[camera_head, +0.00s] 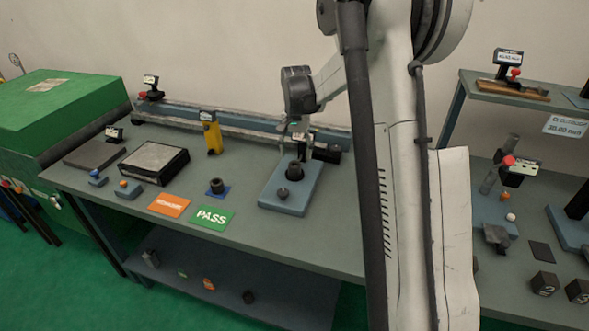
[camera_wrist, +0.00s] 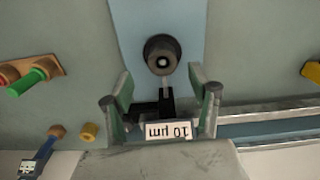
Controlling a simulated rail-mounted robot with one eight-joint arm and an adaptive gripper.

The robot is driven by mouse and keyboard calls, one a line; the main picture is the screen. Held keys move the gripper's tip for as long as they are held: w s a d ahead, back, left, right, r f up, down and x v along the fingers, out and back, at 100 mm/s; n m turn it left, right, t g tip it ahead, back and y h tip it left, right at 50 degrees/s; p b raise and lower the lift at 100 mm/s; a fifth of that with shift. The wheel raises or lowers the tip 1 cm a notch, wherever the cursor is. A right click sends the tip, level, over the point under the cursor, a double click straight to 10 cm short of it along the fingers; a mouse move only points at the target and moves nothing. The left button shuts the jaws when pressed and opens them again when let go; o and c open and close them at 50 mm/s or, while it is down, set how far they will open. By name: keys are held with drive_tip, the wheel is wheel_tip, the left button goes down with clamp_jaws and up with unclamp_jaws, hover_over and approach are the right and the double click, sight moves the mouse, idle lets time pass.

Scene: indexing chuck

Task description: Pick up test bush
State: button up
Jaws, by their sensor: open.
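A dark cylindrical part (camera_head: 295,171) stands upright on a blue-grey base plate (camera_head: 299,202), behind a small dark knob. In the wrist view a dark round part with a pale centre (camera_wrist: 162,50) shows on the blue plate (camera_wrist: 122,28). A separate short dark bush (camera_head: 217,186) sits on a small blue pad left of the plate. I cannot tell which is the test bush. My gripper (camera_head: 298,128) is above the rear of the base plate. In the wrist view my gripper (camera_wrist: 162,86) is open, its green-padded fingers apart, with the round part ahead of the fingertips.
A black indicator labelled 10 µm (camera_wrist: 168,126) lies across the view between my fingers. A rail (camera_head: 200,117) runs along the back. An orange card (camera_head: 169,205) and a green PASS card (camera_head: 212,217) lie at the front. A yellow block (camera_head: 211,133) stands to the left.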

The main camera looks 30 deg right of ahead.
sight(295, 166)
drive_tip(key=shift+w+a+f+p, duration=0.1)
drive_tip(key=shift+f+p, duration=0.1)
drive_tip(key=shift+f, duration=1.25)
drive_tip(key=shift+a+f+p, duration=0.1)
drive_tip(key=shift+f+p, duration=0.1)
drive_tip(key=shift+f, duration=1.25)
clamp_jaws()
